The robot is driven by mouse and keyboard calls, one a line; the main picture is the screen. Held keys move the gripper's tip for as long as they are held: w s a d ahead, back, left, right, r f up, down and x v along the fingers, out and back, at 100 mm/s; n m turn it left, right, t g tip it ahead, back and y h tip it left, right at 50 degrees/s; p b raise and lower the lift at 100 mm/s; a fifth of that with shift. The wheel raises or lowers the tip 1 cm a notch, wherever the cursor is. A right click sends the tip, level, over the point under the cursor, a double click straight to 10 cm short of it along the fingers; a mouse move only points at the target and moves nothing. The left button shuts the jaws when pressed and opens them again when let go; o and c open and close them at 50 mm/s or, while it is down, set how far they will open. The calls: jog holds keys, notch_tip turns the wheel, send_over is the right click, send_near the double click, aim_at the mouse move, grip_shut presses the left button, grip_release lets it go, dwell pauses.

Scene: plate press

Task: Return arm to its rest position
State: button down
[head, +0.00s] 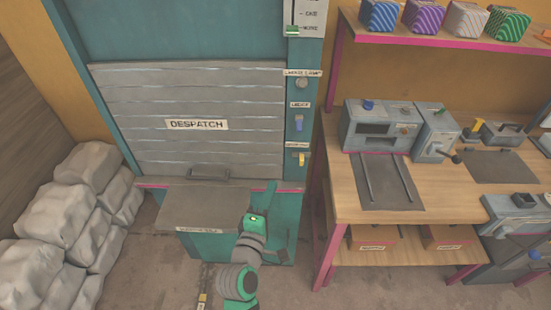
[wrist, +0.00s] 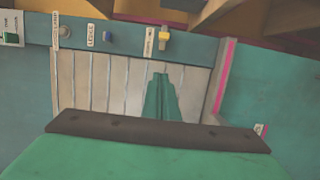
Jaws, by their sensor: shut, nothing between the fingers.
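My arm reaches up from the bottom of the head view. The fingers point toward the pale slatted shutter and the teal frame. I cannot tell from the head view how far the fingertips are from the frame.
The teal frame right of the shutter carries a blue switch (head: 299,124) and a yellow switch (head: 302,160). The grey ledge (head: 205,208) juts out below the shutter. A wooden workbench (head: 450,185) with machines stands at the right. Grey sacks (head: 60,220) are piled at the left.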

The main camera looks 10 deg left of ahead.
jog(key=shift+f, duration=0.1)
jog(key=s+d+f+m+g+y, duration=0.1)
jog(key=s+f+m+y, duration=0.15)
jog(key=s+f, duration=0.55)
jog(key=s+d+f+m+g+y, duration=0.1)
jog(key=s+f+m, duration=0.4)
jog(key=s, duration=0.5)
jog(key=s+d+m, duration=0.2)
jog(key=s+m, duration=0.2)
jog(key=s, duration=0.5)
jog(key=s+d+r+m, duration=0.1)
jog(key=s+m, duration=0.3)
jog(key=s, duration=0.6)
jog(key=shift+s+d, duration=0.2)
jog(key=shift+d, duration=0.6)
jog(key=shift+s+m, duration=0.1)
jog(key=shift+m, duration=0.15)
